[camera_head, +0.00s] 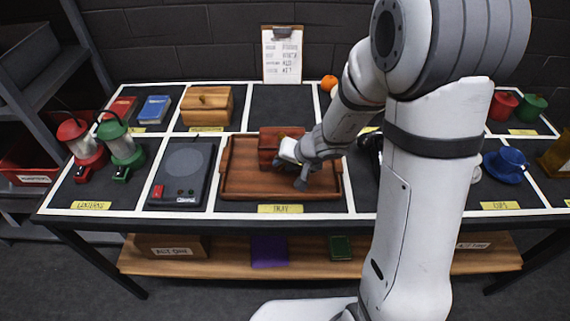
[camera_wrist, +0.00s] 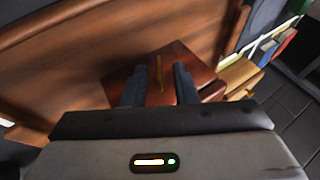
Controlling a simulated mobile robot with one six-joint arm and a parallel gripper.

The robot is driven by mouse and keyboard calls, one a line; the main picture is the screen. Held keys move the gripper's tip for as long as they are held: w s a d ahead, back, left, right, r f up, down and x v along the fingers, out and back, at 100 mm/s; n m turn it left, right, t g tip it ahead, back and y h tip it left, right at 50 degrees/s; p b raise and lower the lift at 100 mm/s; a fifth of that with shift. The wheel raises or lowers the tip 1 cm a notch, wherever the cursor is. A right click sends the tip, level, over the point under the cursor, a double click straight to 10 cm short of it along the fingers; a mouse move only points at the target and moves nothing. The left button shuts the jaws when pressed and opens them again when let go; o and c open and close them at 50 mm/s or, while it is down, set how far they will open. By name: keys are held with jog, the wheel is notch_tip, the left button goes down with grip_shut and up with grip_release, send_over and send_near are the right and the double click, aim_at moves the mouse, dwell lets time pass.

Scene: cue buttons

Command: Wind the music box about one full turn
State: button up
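The music box, a small red-brown wooden box (camera_head: 268,146), stands on the wooden tray (camera_head: 233,189) at the middle of the table. It also shows in the wrist view (camera_wrist: 118,83), with a thin brass-coloured upright piece (camera_wrist: 158,72), seemingly its key, on the face turned to the camera. My gripper (camera_head: 293,165) is beside the box on its right and near side, and partly covers it. In the wrist view my gripper (camera_wrist: 159,90) has its two dark fingers apart, one on each side of the brass piece. I cannot tell whether either finger touches the box.
A dark device with a red switch (camera_head: 183,168) lies left of the tray. Red and green lanterns (camera_head: 122,148) stand further left. A light wooden box (camera_head: 207,106), an orange (camera_head: 329,83) and a clipboard (camera_head: 282,55) are behind. My arm hides much of the table's right side.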

grip_shut()
dwell(0.3)
jog(key=shift+f+b, duration=0.2)
jog(key=shift+b, duration=0.25)
